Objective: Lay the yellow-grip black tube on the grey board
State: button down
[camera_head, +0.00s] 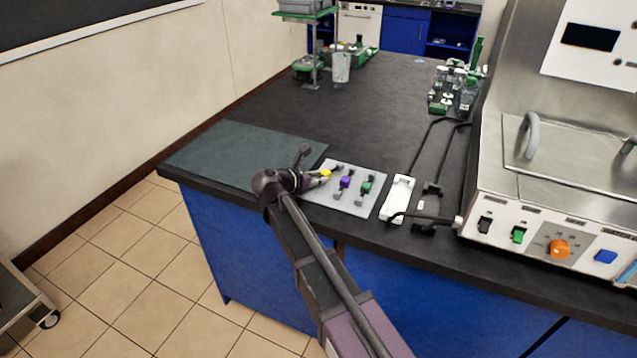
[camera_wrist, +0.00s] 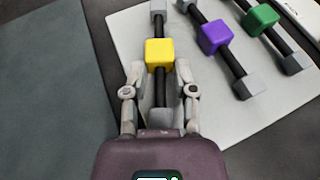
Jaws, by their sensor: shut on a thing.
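The yellow-grip black tube shows its yellow grip (camera_head: 325,174) in the head view. In the wrist view the yellow grip (camera_wrist: 159,54) sits between my gripper's fingertips (camera_wrist: 160,70), with black tube and grey end pieces above and below it. My gripper (camera_head: 315,179) is shut on this yellow grip. The light grey board (camera_head: 326,197) lies under and beside the tube, and its bare surface (camera_wrist: 232,118) shows in the wrist view. I cannot tell whether the tube touches the board or hangs just above it.
A purple-grip tube (camera_head: 345,183) and a green-grip tube (camera_head: 366,187) lie on the board to the right. A dark grey-green mat (camera_head: 240,152) lies to the left, bare. A white tray (camera_head: 397,198) and the bioreactor panel (camera_head: 560,235) stand farther right.

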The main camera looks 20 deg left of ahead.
jog(key=shift+f, duration=0.25)
jog(key=shift+c, duration=2.1)
grip_release()
jog(key=shift+r, duration=0.1)
jog(key=shift+r, duration=0.1)
jog(key=shift+s+a+r, duration=0.1)
jog(key=shift+r, duration=0.05)
jog(key=shift+s+a+r+p, duration=0.15)
jog(key=shift+s+p, duration=0.15)
jog(key=shift+s, duration=0.05)
jog(key=p+v, duration=0.4)
jog(key=v, duration=0.7)
